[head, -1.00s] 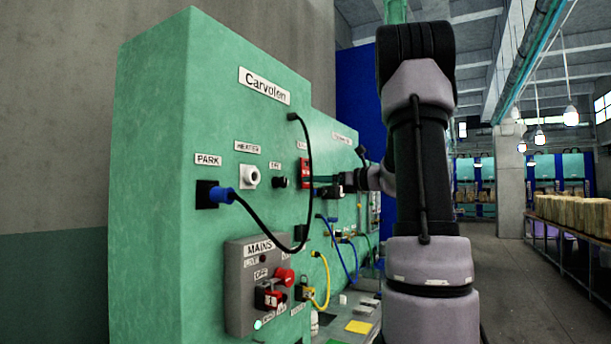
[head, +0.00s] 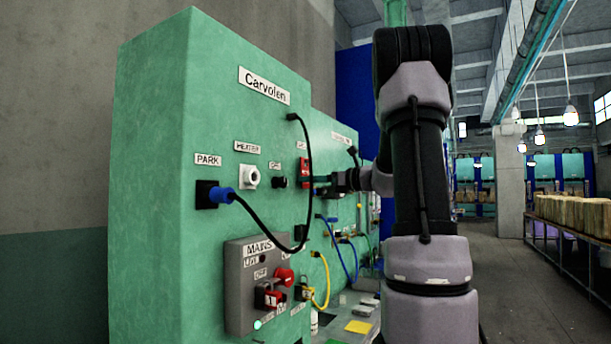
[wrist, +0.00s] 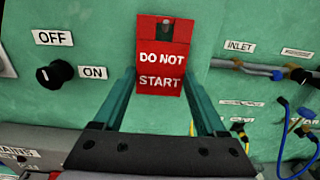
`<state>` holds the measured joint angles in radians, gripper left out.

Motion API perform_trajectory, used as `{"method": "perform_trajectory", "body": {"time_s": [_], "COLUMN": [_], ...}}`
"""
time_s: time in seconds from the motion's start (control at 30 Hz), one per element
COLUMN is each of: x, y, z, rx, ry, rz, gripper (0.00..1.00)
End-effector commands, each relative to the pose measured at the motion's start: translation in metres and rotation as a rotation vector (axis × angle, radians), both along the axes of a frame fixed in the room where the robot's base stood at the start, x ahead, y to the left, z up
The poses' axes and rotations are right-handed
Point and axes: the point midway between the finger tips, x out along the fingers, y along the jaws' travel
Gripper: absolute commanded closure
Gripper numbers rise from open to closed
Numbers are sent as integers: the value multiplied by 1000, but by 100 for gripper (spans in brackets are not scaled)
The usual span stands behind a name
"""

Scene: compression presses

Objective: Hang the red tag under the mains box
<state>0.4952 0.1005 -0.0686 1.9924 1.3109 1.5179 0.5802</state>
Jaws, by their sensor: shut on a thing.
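The red tag (wrist: 161,68), lettered DO NOT START, is upright in the wrist view, with a hole near its top edge. My gripper (wrist: 158,85) has its two green fingers on the tag's left and right sides and is shut on it. The tag (head: 304,168) also shows in the head view, close to the green panel above and right of the mains box. The grey mains box (head: 236,290) is low on the panel's front, with a red knob (head: 284,275) and a red and black switch (head: 268,298). Whether the tag still sits on a peg is unclear.
A black cable loops from the PARK plug (head: 222,195) across the panel above the mains box. Blue and yellow cables (head: 325,280) hang to its right. A black OFF/ON knob (wrist: 55,74) is left of the tag. A pipe (wrist: 250,67) is to its right.

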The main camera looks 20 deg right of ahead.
Motion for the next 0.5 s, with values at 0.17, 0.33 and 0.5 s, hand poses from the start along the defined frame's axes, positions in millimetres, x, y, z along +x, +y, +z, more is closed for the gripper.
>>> {"method": "perform_trajectory", "body": {"time_s": [0.17,0.33,0.5], "x": [0,0,0], "y": [0,0,0], "z": [3,7,10], "rx": [-1,-1,-1], "ry": [-1,-1,-1], "rz": [0,0,0], "gripper": [57,57,57]}}
